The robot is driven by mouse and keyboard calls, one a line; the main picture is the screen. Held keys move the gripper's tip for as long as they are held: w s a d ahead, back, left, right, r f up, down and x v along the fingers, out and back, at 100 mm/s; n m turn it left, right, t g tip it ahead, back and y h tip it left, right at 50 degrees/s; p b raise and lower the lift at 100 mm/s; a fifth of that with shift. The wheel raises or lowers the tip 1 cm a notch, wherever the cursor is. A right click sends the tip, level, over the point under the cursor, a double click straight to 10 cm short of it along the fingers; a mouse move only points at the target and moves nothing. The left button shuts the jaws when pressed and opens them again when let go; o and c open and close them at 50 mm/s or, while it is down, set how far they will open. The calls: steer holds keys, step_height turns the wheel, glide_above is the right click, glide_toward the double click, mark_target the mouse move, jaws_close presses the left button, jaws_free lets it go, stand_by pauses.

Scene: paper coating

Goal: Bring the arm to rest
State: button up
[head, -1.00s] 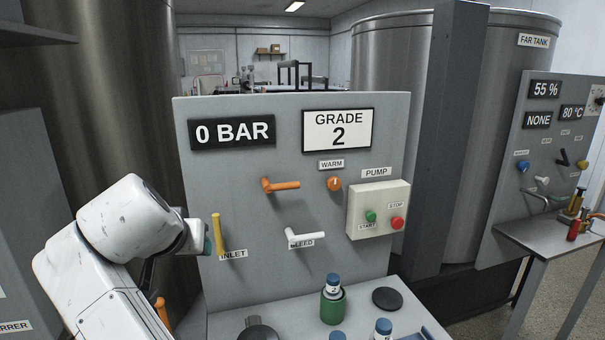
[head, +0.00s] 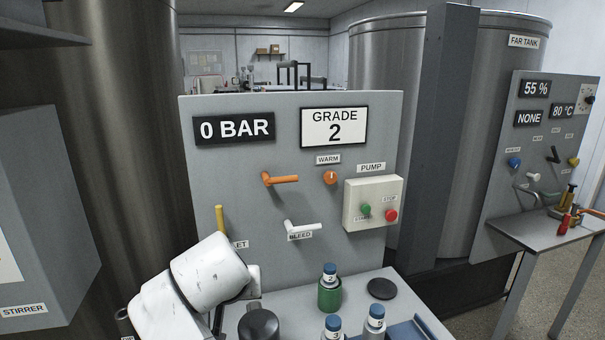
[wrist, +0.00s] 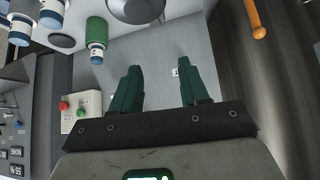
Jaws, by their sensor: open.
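My arm (head: 205,285) is at the lower left of the head view, in front of the grey control panel (head: 330,225). It covers part of the inlet label and the lower end of the yellow inlet handle (head: 220,219). My gripper's fingers are hidden in the head view. In the wrist view my gripper (wrist: 160,85) shows two dark green fingers, spread apart with nothing between them. The grey panel and bench surface lie beyond the fingers.
A green holder (head: 329,296) with a blue-capped vial stands on the bench. Other blue-capped vials (head: 375,319), a black disc (head: 382,289) and a dark round-topped object (head: 258,323) are nearby. A stirrer cabinet (head: 40,230) is at left. An orange handle (wrist: 255,18) shows in the wrist view.

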steer(key=s+d+f+g, duration=0.1)
steer(key=s+d+f, duration=0.4)
steer(key=d, duration=0.4)
steer(key=s+d+f, duration=0.4)
steer(key=d+f, duration=0.3)
steer(key=d, duration=0.1)
steer(key=s+d+f+g, duration=0.1)
steer(key=s+d+f, duration=0.4)
steer(key=d, duration=0.4)
steer(key=s+d+f+m, duration=0.1)
steer(key=s+d+f, duration=0.1)
steer(key=s+d, duration=0.5)
steer(key=s+d+f, duration=0.1)
steer(key=s+d, duration=0.4)
steer(key=s, duration=0.5)
steer(key=s+d+f+g, duration=0.1)
steer(key=s+f+g, duration=0.4)
steer(key=s, duration=0.4)
steer(key=shift+s+d+f+m+h, duration=0.15)
steer(key=shift+s+f+m+h, duration=0.2)
steer(key=shift+f, duration=0.45)
